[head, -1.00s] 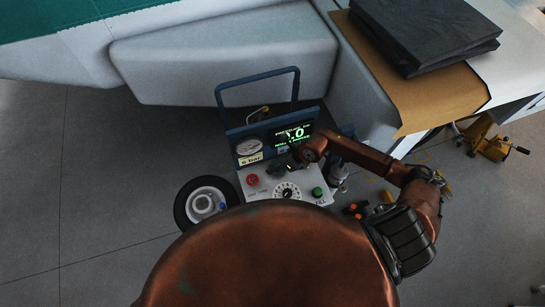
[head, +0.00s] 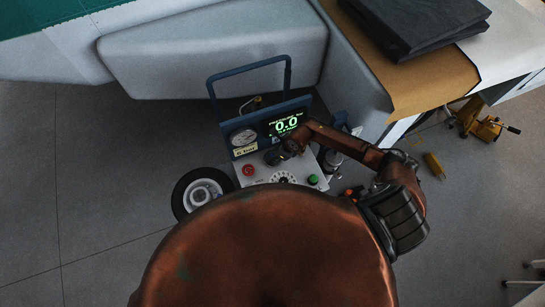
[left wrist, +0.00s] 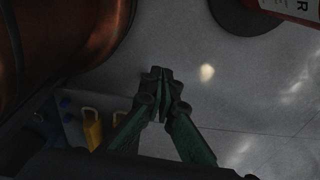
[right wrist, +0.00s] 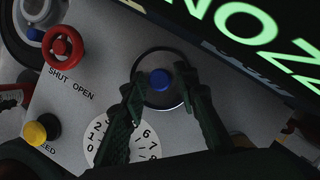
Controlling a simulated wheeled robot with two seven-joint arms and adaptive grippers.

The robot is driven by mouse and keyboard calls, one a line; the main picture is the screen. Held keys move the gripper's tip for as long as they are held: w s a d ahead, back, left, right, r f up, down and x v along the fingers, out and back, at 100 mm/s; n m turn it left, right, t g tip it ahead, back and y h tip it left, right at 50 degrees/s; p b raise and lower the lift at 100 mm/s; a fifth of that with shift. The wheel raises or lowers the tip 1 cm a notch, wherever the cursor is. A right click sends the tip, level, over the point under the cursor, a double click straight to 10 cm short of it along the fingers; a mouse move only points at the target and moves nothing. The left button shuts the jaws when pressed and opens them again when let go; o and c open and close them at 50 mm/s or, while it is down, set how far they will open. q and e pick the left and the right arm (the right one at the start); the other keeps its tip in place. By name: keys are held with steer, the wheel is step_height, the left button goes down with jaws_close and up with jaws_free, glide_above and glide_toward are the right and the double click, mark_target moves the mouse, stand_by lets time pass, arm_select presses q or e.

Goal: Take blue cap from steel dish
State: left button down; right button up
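The blue cap (right wrist: 161,80) sits in the middle of the round steel dish (right wrist: 165,101) on the grey panel in the right wrist view. My right gripper (right wrist: 160,73) is open, with one finger on each side of the cap. I cannot tell whether the fingers touch it. In the head view my right gripper (head: 274,156) is over the panel below the display and hides the cap and dish. My left gripper (left wrist: 164,78) is shut and empty above the floor in the left wrist view; it is out of sight in the head view.
The cart's panel carries a red knob (right wrist: 64,46), a yellow-topped black knob (right wrist: 42,130) and a numbered dial (right wrist: 145,143). The lit display (head: 286,124) and blue handle frame (head: 248,66) rise behind. A wheel (head: 202,192) is at left. Left floor is clear.

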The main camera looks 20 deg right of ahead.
steer(key=c, duration=0.6)
arm_select(q)
steer(key=shift+s, duration=1.05)
arm_select(e)
steer(key=shift+o, duration=0.2)
steer(key=shift+r, duration=0.15)
